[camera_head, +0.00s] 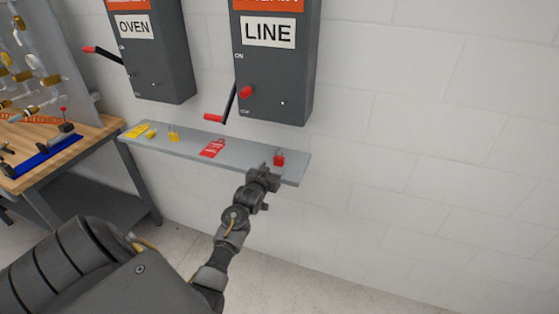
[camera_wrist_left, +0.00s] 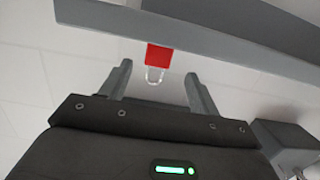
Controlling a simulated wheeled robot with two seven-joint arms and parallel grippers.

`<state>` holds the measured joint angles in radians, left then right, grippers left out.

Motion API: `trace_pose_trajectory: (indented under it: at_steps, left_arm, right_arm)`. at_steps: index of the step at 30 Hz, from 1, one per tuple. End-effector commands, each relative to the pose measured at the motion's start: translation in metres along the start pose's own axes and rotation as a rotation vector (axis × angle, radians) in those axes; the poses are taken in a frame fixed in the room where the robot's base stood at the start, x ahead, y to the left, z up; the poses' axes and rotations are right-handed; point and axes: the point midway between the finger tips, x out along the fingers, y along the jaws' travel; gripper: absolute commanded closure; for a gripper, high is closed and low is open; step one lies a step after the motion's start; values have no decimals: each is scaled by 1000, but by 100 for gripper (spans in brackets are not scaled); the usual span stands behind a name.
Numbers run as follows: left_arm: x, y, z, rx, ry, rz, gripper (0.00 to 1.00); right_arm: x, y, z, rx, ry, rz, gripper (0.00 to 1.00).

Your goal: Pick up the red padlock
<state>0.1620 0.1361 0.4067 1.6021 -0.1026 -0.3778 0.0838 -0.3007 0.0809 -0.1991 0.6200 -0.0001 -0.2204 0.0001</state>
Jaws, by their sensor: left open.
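The red padlock (camera_head: 279,160) stands on the grey wall shelf (camera_head: 237,152), near its right end, with its shackle up. In the left wrist view the padlock (camera_wrist_left: 159,56) shows its red body and pale shackle, in line with the gap between the fingers. My left gripper (camera_head: 264,172) is at the shelf's front edge, just left of the padlock in the head view. My right gripper is not in view.
A red tag (camera_head: 213,147), a yellow padlock (camera_head: 174,136) and yellow tags (camera_head: 138,131) lie further left on the shelf. The LINE box (camera_head: 273,75) with its red-tipped lever (camera_head: 228,106) hangs above. A wooden workbench (camera_head: 88,139) stands at left. The wall right of the shelf is clear.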

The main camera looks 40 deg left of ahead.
Motion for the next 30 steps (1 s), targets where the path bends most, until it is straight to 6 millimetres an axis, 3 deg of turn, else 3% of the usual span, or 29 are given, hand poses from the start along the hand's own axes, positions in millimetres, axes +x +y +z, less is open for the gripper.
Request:
trace_pose_trajectory:
  at_steps: [8,18,28,30]
  left_arm:
    - [10,0,-3,-1,1,0,38]
    - [51,2,-4,0,0,0,38]
    - [56,2,-3,1,1,0,38]
    - [56,3,-3,1,1,0,46]
  right_arm:
    - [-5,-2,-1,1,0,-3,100]
    - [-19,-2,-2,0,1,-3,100]
    - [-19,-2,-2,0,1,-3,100]
    - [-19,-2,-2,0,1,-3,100]
